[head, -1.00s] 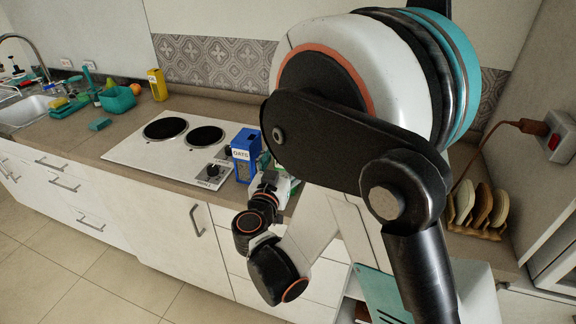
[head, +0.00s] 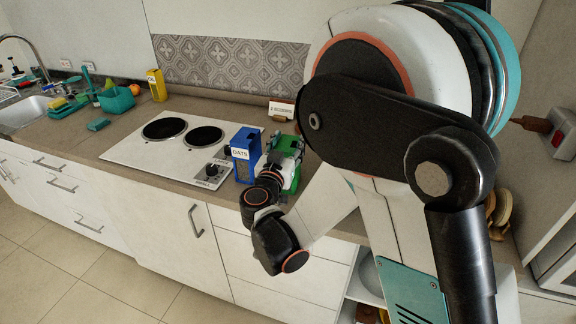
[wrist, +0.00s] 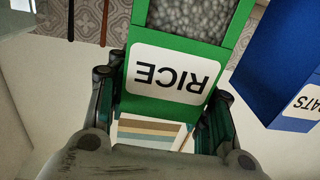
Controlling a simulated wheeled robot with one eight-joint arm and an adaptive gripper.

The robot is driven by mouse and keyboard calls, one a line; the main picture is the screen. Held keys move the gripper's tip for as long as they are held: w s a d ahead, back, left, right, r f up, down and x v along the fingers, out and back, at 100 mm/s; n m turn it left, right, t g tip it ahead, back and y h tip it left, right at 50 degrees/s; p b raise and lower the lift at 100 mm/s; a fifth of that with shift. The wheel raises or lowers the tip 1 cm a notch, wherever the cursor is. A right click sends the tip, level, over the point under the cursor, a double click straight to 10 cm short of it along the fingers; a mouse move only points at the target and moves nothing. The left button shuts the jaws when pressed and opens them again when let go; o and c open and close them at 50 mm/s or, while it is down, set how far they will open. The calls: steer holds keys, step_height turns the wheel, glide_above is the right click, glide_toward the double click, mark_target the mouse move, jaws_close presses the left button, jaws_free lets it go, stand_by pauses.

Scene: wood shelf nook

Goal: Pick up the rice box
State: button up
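The rice box (wrist: 172,75) is green with a white RICE label, upside down in the wrist view, and pale grains show above the label. In the head view the rice box (head: 292,178) stands on the counter beside the blue oats box, partly hidden by my gripper. My gripper (head: 290,150) is at the box's upper part. In the wrist view my gripper's fingers (wrist: 168,100) are spread wide, one on each side of the box. Firm contact on both sides is not clear.
The blue oats box (head: 245,155) stands close to the left of the rice box; it also shows at right in the wrist view (wrist: 285,65). A white cooktop (head: 165,155) lies further left.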

jaws_close()
steer(key=shift+r, duration=0.1)
